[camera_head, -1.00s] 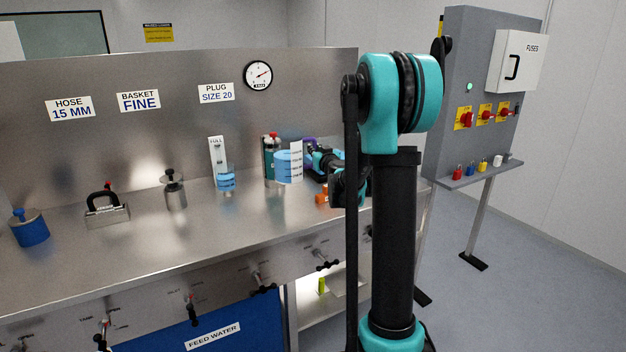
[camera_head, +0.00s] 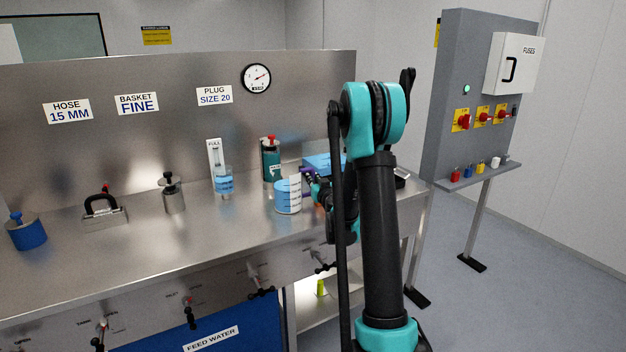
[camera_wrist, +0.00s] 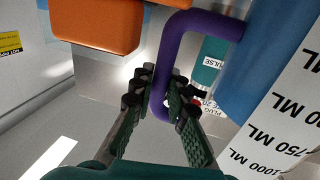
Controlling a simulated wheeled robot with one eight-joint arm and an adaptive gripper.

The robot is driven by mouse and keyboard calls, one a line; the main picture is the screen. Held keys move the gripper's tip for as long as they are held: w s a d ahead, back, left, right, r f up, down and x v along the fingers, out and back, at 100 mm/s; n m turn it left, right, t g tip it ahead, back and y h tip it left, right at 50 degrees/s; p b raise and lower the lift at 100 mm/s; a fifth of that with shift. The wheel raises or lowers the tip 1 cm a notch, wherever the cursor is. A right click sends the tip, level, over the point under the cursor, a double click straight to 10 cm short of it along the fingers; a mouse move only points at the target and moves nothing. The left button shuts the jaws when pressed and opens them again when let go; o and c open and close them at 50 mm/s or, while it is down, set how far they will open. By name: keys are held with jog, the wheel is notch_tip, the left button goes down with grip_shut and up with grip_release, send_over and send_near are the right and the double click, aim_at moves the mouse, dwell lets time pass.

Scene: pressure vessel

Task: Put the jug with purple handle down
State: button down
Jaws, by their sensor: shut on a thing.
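The jug (camera_head: 287,196) is light blue with a white scale strip and stands at the right part of the steel bench, at or just above its top; I cannot tell if it touches. Its purple handle (camera_head: 307,181) points right, toward my gripper (camera_head: 318,190), which my arm partly hides. In the wrist view the purple handle (camera_wrist: 172,62) passes between the fingers of my gripper (camera_wrist: 165,98), which are shut on it. The jug's blue wall and scale strip (camera_wrist: 285,115) fill the right side there.
A green canister (camera_head: 270,160) with a red top stands behind the jug. A clear gauge tube (camera_head: 222,175) with blue liquid is to its left. A blue box (camera_head: 325,163) is behind on the right. An orange object (camera_wrist: 95,22) is close to my gripper. The bench front-left of the jug is clear.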

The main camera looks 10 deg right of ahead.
jog(key=shift+f, duration=0.1)
jog(key=c, duration=1.5)
grip_release()
